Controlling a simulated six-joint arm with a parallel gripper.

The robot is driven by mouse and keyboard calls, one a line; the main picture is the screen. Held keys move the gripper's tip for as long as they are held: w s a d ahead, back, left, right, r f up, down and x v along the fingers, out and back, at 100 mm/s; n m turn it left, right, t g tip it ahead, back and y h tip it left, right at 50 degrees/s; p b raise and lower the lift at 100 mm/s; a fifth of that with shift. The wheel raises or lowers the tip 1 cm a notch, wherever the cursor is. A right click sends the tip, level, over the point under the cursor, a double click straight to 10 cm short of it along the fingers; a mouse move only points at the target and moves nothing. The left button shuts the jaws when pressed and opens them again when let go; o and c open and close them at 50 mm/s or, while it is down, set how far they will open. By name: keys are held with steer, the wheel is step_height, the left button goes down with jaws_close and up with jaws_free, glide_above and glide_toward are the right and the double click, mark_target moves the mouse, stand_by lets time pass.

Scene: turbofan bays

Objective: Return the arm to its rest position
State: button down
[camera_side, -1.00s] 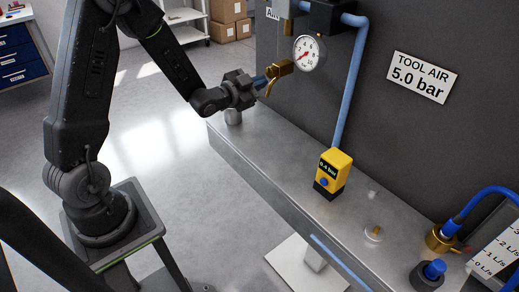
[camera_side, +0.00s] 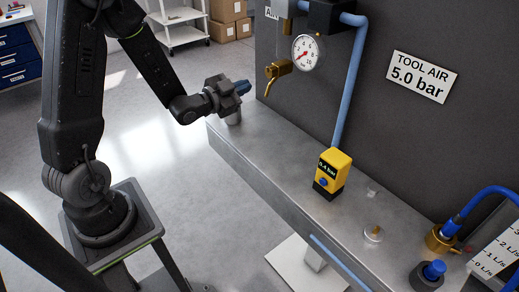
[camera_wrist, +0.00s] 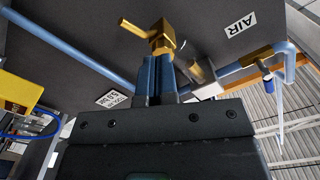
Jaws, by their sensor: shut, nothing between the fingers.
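My gripper (camera_side: 243,88) is shut and empty, level with the brass valve and to its left in the side view. Its blue fingertips (camera_wrist: 154,75) stand together in the wrist view. The brass valve with its lever (camera_side: 274,76) sits on the panel below the air pipe and left of the gauge. A clear gap shows between it and the fingertips in the side view. In the wrist view the brass valve (camera_wrist: 160,38) appears just beyond the fingertips.
A round gauge (camera_side: 306,52) and blue pipe (camera_side: 349,95) are on the dark panel. On the metal bench (camera_side: 283,170) stand a yellow 0.4 bar unit (camera_side: 333,171) and a blue-capped fitting (camera_side: 433,270). Open floor lies left of the bench.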

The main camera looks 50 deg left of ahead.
steer(key=s+d+r+n+g+y, duration=0.2)
steer(key=s+d+r+n+g, duration=0.1)
steer(key=s+d+r+g, duration=0.25)
steer(key=s+d+r+n+g+h, duration=0.1)
steer(key=s+d+g, duration=0.2)
steer(key=s, duration=0.5)
steer(key=s+d+r+n+g+h, duration=0.1)
steer(key=s+d+g, duration=0.3)
steer(key=s, duration=0.5)
steer(key=shift+d+r+n, duration=0.35)
steer(key=shift+r+n, duration=0.15)
steer(key=shift+r, duration=0.1)
